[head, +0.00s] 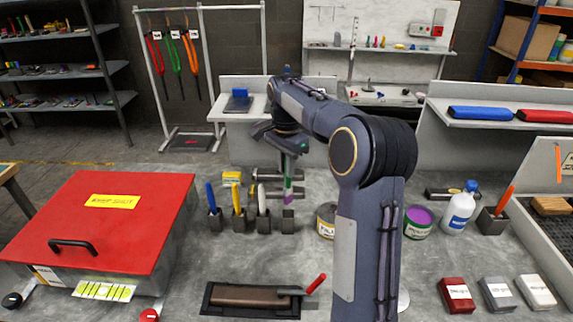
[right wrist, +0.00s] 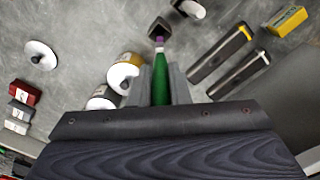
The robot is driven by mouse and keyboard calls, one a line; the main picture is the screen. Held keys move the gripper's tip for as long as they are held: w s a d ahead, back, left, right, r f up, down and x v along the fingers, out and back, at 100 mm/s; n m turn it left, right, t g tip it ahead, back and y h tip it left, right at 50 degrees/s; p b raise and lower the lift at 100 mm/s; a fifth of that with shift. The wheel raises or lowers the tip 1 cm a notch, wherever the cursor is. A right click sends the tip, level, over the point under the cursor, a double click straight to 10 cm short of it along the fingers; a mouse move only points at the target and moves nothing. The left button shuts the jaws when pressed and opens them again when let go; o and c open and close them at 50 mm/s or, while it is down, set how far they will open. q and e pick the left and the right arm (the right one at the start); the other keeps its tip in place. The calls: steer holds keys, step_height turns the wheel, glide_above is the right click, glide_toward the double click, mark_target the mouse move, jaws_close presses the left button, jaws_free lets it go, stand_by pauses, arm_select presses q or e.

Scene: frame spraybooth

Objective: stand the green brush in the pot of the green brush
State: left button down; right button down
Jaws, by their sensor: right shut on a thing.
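The green brush (head: 288,183) is upright in my right gripper (head: 289,146), its purple and white end pointing down. In the right wrist view its green handle (right wrist: 160,88) is between the shut fingers. Under it stands a small dark pot (head: 288,222), the rightmost of the row, with no other brush visible in it. In the right wrist view the purple end overlaps this pot (right wrist: 154,29); I cannot tell whether the tip is above or inside the rim. No green mark shows on the pot. My left gripper is out of view.
Pots with a blue brush (head: 211,200), a yellow brush (head: 236,197) and a white brush (head: 262,199) stand close on the left. A labelled can (head: 326,221) stands on the right. A red-lidded box (head: 120,215) is at the far left.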

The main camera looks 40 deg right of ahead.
mark_target(286, 189)
steer(key=shift+f+b, duration=1.65)
steer(key=shift+f, duration=0.3)
steer(key=shift+f+b, duration=1.05)
steer(key=shift+f, duration=1.05)
steer(key=shift+f+b, duration=0.5)
steer(key=shift+f, duration=0.45)
steer(key=c, duration=1.3)
jaws_free()
